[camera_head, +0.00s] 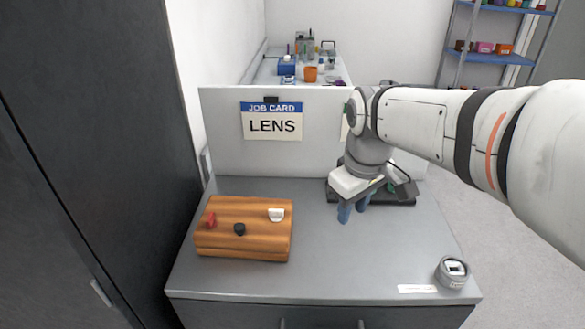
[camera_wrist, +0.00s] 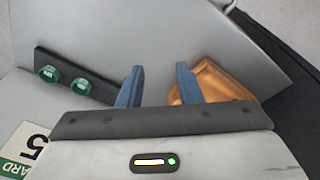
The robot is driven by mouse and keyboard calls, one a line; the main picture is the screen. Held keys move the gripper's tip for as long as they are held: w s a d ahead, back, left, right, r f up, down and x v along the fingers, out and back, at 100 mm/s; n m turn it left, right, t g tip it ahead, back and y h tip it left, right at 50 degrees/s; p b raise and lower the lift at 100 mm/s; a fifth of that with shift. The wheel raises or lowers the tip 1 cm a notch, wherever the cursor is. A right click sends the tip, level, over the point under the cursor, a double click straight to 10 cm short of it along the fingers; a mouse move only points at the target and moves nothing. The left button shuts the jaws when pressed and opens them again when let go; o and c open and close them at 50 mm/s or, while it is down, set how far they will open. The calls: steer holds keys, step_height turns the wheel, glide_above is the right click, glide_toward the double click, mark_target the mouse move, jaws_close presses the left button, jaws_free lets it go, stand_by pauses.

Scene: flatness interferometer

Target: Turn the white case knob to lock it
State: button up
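The wooden case (camera_head: 245,251) lies on the left of the grey bench top. On its top are the white knob (camera_head: 276,215) at the right rear, a red knob (camera_head: 211,219) at the left and a black knob (camera_head: 239,229) near the front middle. My gripper (camera_head: 352,209) hangs above the bench to the right of the case, apart from it. In the wrist view my gripper (camera_wrist: 159,82) has its two blue fingers apart with nothing between them. Part of the case (camera_wrist: 218,80) shows behind the right finger; no knob on it is visible there.
A dark plate (camera_head: 405,198) lies behind my gripper; the wrist view shows two green knobs (camera_wrist: 66,79) on it. A round grey device (camera_head: 452,272) and a white label strip (camera_head: 417,289) sit front right. A panel with a LENS card (camera_head: 272,125) stands behind. The bench middle is clear.

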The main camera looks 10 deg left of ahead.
steer(key=w+a+n+g+b, duration=0.1)
steer(key=w+a+n, duration=0.4)
steer(key=a, duration=0.3)
steer(key=n+b, duration=0.1)
steer(key=n, duration=0.4)
glide_above(276, 210)
steer(key=shift+f+g, duration=0.3)
steer(key=shift+f, duration=0.85)
step_height(276, 210, down, 7)
steer(key=shift+b, duration=0.3)
jaws_close()
